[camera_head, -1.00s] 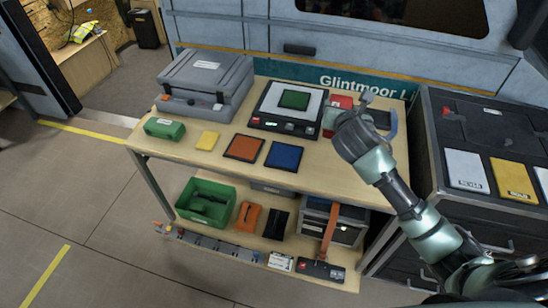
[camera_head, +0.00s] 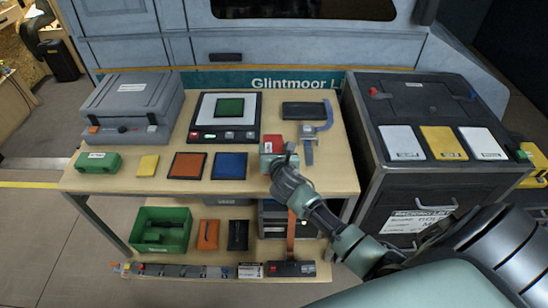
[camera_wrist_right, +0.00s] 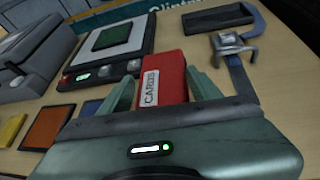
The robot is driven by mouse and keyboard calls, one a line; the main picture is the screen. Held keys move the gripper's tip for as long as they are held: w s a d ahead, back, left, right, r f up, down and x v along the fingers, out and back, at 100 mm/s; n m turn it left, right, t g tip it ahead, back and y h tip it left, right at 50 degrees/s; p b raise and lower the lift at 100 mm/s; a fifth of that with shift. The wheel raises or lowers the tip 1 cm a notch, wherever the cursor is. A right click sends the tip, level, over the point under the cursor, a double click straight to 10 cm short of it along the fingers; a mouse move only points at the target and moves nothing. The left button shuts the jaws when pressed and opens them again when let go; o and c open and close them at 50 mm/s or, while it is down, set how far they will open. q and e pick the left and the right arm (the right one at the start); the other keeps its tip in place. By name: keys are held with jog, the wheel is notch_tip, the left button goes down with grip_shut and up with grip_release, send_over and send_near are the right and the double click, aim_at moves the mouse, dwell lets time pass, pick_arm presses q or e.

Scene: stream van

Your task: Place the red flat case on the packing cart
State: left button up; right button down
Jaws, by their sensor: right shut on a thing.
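The red flat case (camera_head: 272,146), labelled CARDS, is between the fingers of my right gripper (camera_head: 278,156). In the right wrist view the fingers (camera_wrist_right: 165,88) press on both sides of the red case (camera_wrist_right: 163,78), its label facing the camera. It appears over the front right part of the wooden bench; the gap below it is hard to judge. The packing cart (camera_head: 365,150) is the dark cabinet at the right, with a packing list on its front. My left gripper is not in view.
On the cart top lie white, yellow and white flat cases (camera_head: 444,143) along the front, and a dark lidded panel behind.

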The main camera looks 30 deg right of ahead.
jog(key=shift+f, duration=1.7)
jog(key=shift+f+b, duration=0.1)
jog(key=shift+b, duration=0.2)
jog(key=shift+c, duration=1.6)
grip_release()
jog(key=shift+s, duration=0.1)
jog(key=v, duration=1.2)
